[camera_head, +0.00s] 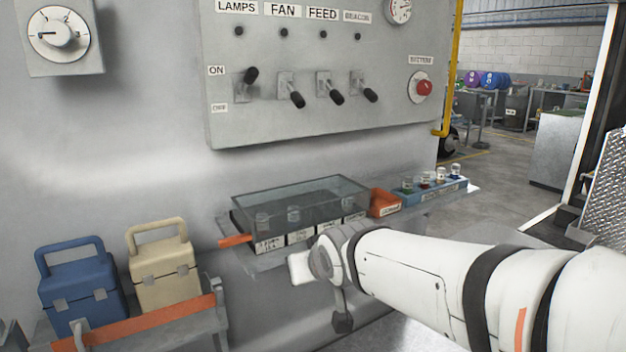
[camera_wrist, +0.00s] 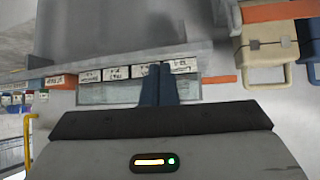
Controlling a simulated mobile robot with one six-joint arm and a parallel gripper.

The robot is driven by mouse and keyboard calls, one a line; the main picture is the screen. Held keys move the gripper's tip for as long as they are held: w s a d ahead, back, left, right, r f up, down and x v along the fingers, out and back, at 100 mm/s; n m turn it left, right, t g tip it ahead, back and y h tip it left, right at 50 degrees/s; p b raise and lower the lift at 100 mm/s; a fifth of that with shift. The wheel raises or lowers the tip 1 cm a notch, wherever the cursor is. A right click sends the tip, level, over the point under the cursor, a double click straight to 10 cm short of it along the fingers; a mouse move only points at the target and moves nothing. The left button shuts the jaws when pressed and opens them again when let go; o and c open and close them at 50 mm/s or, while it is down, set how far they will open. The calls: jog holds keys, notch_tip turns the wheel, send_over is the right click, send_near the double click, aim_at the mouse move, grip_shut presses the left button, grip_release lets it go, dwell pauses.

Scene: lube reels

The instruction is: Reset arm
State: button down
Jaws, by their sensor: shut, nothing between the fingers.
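My gripper (camera_wrist: 160,70) shows in the wrist view with its two dark blue fingers pressed together and nothing between them. In that view the fingertips overlap the row of white labels on the clear-lidded tray (camera_wrist: 110,94); I cannot tell the gap between them. In the head view my white arm reaches in from the right. Its end is in front of and below the clear-lidded tray (camera_head: 300,190), and the fingers cannot be made out there.
A control panel (camera_head: 310,65) with several switches is above the tray. A small orange bin (camera_head: 384,203) and a blue rack (camera_head: 435,190) with vials stand right of it. Blue (camera_head: 80,290) and beige (camera_head: 163,268) cases sit on a lower-left shelf. Open floor lies at back right.

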jog(key=s+d+r+m+g+h+p, duration=0.3)
jog(key=s+d+r+g+p, duration=0.3)
jog(key=s+d+r+p, duration=0.8)
jog(key=s+d+m+p, duration=0.1)
jog(key=s+d+p, duration=0.1)
jog(key=p, duration=0.7)
jog(key=shift+s+r+g, duration=0.3)
jog(key=shift+s+r, duration=0.05)
jog(key=shift+s, duration=0.35)
